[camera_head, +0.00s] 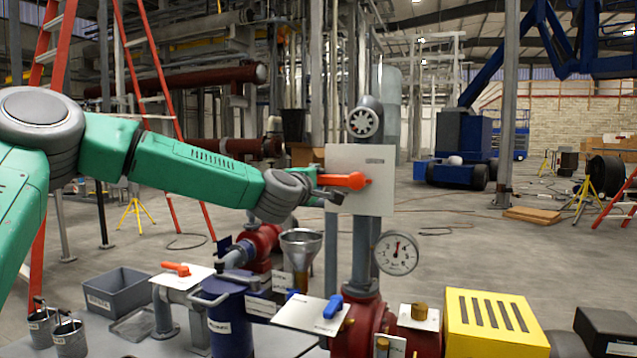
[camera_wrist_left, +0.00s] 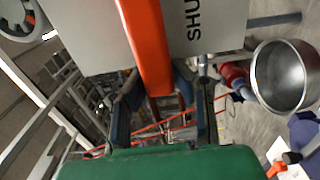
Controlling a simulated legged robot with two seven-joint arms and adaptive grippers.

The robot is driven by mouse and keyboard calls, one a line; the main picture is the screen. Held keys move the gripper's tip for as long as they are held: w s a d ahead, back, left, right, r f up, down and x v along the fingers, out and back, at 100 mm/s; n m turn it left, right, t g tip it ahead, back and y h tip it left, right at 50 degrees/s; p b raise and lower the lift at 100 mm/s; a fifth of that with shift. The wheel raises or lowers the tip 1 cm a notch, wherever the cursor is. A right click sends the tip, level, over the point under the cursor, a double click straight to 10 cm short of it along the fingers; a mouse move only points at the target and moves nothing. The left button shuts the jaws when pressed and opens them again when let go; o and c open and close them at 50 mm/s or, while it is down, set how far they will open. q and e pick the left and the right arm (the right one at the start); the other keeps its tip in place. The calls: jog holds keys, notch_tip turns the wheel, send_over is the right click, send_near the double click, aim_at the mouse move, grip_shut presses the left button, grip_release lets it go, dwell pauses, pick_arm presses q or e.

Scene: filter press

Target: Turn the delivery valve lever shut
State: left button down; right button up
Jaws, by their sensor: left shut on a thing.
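An orange lever (camera_head: 345,180) lies about level across an upright white plate (camera_head: 372,205) on a grey pipe; I take it as the delivery valve lever. My left gripper (camera_head: 322,190) is at its left end. In the left wrist view the lever (camera_wrist_left: 148,45) runs down between the two dark fingers of my left gripper (camera_wrist_left: 160,105), which are shut on it. The plate (camera_wrist_left: 222,25) there shows the letters "SHU"; the rest is cut off. My right gripper is in neither view.
A second orange lever (camera_head: 175,268) and a blue lever (camera_head: 333,306) sit on white plates lower down.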

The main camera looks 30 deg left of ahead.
pick_arm(q)
jog(key=c, duration=1.3)
grip_release()
jog(key=shift+d+f, duration=0.1)
jog(key=shift+f, duration=0.4)
jog(key=shift+r, duration=0.1)
jog(key=shift+r, duration=0.15)
jog(key=v, duration=1.1)
jog(key=shift+s, duration=0.4)
jog(key=shift+f, duration=0.25)
